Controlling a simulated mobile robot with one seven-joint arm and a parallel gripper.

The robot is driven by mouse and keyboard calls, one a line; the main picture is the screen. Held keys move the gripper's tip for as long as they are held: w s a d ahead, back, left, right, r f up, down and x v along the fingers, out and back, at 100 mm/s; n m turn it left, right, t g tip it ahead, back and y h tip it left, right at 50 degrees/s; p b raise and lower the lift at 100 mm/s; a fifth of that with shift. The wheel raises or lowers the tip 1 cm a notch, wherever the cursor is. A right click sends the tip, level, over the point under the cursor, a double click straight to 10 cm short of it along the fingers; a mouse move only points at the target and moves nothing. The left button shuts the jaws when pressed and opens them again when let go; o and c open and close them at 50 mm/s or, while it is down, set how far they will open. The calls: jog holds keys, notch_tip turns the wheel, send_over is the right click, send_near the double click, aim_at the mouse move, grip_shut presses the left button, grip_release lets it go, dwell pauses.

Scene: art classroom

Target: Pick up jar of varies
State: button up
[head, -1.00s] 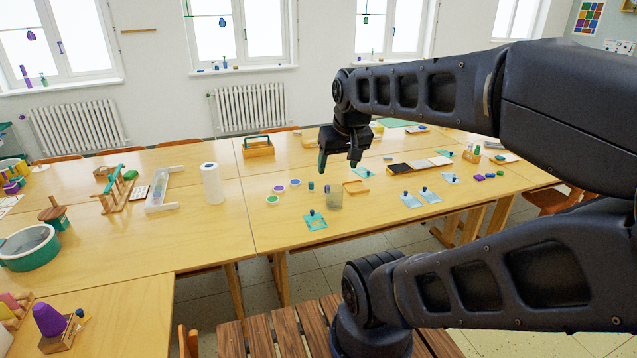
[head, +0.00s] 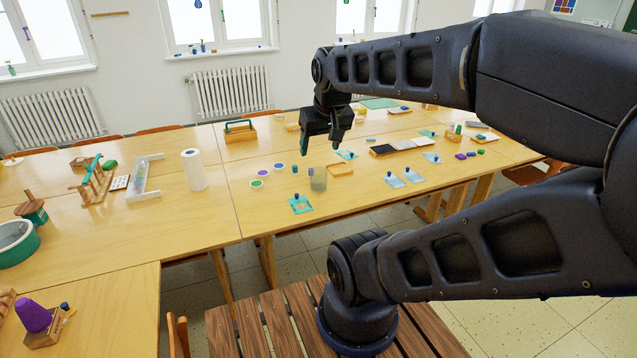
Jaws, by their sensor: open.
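A translucent greyish jar (head: 318,180) stands upright on the wooden table, near its front edge in the head view. It is the likeliest match for the jar in the task; its contents are too small to make out. My gripper (head: 320,152) hangs from the arm with its fingers pointing down, open, with nothing visible between them. In the picture the fingertips lie just above the jar, apart from it; the depth between them is hard to judge.
Small colored pots (head: 278,167) stand left of the jar, a teal card (head: 300,204) lies in front, and a small wooden tray (head: 340,169) is to its right. Bare tabletop lies between the roll and the pots.

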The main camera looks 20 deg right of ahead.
jog(key=o, duration=0.6)
jog(key=shift+w, duration=0.1)
jog(key=m+g+h, duration=0.3)
jog(key=m+h, duration=0.1)
jog(key=m, duration=0.9)
send_over(319, 177)
jog(key=w+a, duration=0.2)
notch_tip(319, 177, down, 31)
jog(key=shift+x, duration=5.55)
